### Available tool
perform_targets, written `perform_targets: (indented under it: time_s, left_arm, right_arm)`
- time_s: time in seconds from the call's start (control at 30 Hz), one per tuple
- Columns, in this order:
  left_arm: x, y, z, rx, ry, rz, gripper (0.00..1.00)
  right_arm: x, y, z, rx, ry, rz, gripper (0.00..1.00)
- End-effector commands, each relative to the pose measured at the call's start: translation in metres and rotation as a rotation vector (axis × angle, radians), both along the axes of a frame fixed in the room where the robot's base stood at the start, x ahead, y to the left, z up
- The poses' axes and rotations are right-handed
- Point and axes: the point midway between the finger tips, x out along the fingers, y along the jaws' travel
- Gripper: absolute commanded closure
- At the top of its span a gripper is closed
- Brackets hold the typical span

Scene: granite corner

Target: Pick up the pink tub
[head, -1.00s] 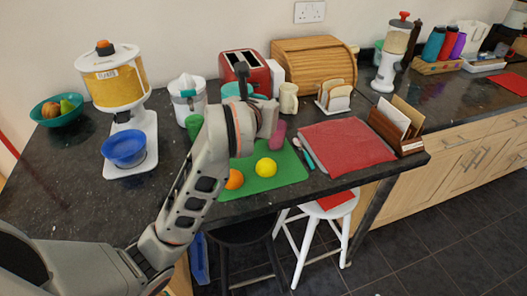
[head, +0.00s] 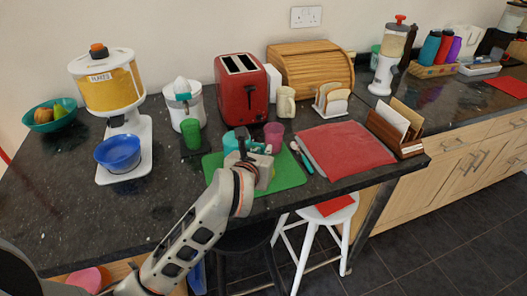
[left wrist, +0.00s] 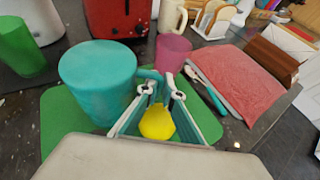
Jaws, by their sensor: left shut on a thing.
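A pink tumbler-shaped tub (head: 273,137) stands upright near the back edge of the green mat. It also shows in the left wrist view (left wrist: 172,53), beyond my fingers and apart from them. My left gripper (head: 250,153) is over the mat, shut on the handle of a teal jug (head: 232,141), which also shows in the left wrist view (left wrist: 97,80). The jug is upright; I cannot tell whether it touches the mat. A yellow lemon (left wrist: 157,123) shows between and below the fingers. My right gripper is out of view.
The green mat (head: 289,176) has a red cloth (head: 345,150) to its right. A green cup (head: 191,133), red toaster (head: 241,92) and cream mug (head: 285,102) stand behind. Another round pink thing (head: 88,280) is partly visible at bottom left, below the counter.

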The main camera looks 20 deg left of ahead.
Motion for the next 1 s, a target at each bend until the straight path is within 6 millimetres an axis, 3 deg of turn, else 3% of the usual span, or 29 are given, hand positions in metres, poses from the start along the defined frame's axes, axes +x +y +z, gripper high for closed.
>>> perform_targets:
  time_s: [0.27,0.37,0.73,1.0]
  left_arm:
    - [0.0,0.0,-0.001,0.001,-0.003,0.0,1.0]
    - [0.0,0.0,-0.001,0.0,-0.001,0.0,0.77]
    - [0.0,0.001,0.003,0.001,-0.002,0.001,0.77]
    - [-0.042,0.0,0.019,-0.002,-0.001,0.0,0.77]
  right_arm:
    - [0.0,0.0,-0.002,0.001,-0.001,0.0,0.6]
    - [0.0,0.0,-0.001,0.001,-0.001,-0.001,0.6]
    - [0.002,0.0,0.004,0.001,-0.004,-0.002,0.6]
    - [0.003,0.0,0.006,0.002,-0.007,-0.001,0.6]
